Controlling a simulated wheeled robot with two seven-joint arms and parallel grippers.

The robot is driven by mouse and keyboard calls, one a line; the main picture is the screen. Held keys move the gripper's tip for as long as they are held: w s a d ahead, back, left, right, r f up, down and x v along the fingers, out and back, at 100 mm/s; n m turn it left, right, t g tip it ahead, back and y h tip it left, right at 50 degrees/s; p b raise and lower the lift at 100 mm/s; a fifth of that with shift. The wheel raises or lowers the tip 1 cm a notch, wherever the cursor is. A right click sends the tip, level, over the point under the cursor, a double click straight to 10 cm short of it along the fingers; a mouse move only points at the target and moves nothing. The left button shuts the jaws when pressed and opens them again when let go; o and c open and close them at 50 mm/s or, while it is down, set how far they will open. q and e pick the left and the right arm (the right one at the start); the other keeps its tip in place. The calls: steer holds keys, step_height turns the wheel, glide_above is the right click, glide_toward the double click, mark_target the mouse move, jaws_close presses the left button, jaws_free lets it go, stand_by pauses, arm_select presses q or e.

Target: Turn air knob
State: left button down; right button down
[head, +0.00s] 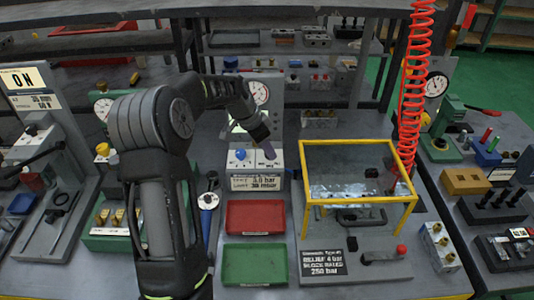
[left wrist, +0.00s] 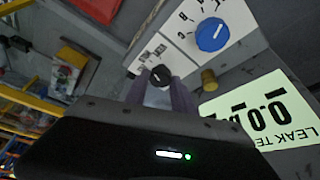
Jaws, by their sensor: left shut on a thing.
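A white control panel on the test stand carries a blue knob (head: 240,154) on its left half. In the left wrist view the blue knob (left wrist: 212,34) has a dial scale around it. A smaller black knob (left wrist: 160,75) sits beside it on the same panel. My left gripper (head: 268,152) is at the panel's right half, and its fingers (left wrist: 160,88) are shut on the black knob, one on each side. In the head view the gripper hides the black knob. The small lettering beside the knob is unreadable. My right gripper is not in view.
A pressure gauge (head: 259,93) stands above the panel. A lit leak-test display (left wrist: 262,118) and a brass-coloured knob (left wrist: 209,79) are close by. A red tray (head: 255,233) and a green tray (head: 228,281) lie in front. A yellow-framed guard (head: 302,184) stands to the right.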

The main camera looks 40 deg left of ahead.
arm_select(q)
steer(key=n+y+b, duration=0.1)
steer(key=n, duration=0.1)
steer(key=shift+d+n, duration=0.15)
steer(key=shift+n, duration=0.25)
steer(key=n+y, duration=0.1)
steer(key=n, duration=0.3)
steer(key=shift+d+n+y+b, duration=0.2)
steer(key=shift+n+y+b, duration=0.1)
steer(key=shift+y+b, duration=0.1)
steer(key=n+y, duration=0.1)
steer(key=n, duration=0.2)
steer(key=shift+w+n+b, duration=0.1)
steer(key=shift+n+b, duration=0.2)
steer(key=shift+b, duration=0.1)
steer(key=shift+d+n+g+y+b, duration=0.1)
steer(key=shift+n+g+y+b, duration=0.5)
steer(key=shift+n, duration=0.9)
steer(key=c, duration=1.1)
jaws_free()
steer(key=shift+o, duration=0.2)
steer(key=v, duration=0.7)
steer(key=shift+s+d+r+b, duration=0.15)
steer(key=shift+s+r+b, duration=0.05)
steer(key=shift+r+b, duration=0.15)
